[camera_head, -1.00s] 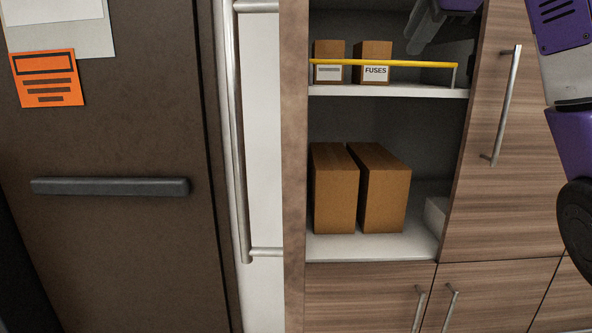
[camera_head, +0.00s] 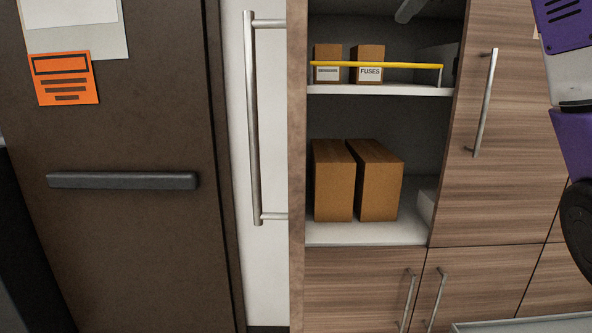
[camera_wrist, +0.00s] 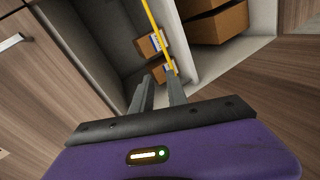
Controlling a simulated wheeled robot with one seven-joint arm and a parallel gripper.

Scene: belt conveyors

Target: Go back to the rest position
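My gripper (camera_wrist: 159,78) shows in the wrist view with its two grey fingers a little apart and nothing held between them. Beyond the fingertips are the yellow rail (camera_wrist: 153,27) and two small labelled boxes on the upper shelf, seen tilted. I cannot tell the exact distance, but the fingers look apart from the boxes. In the head view my gripper is mostly out of frame; only a grey part shows at the top edge. My purple arm is at the right edge.
The open cupboard holds a FUSES box (camera_head: 368,64) and another small box (camera_head: 327,66) behind the rail, and two large boxes (camera_head: 378,182) below. Closed wooden doors (camera_head: 503,150) stand right. A brown door (camera_head: 125,240) stands left. A light grey edge (camera_head: 525,325) shows bottom right.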

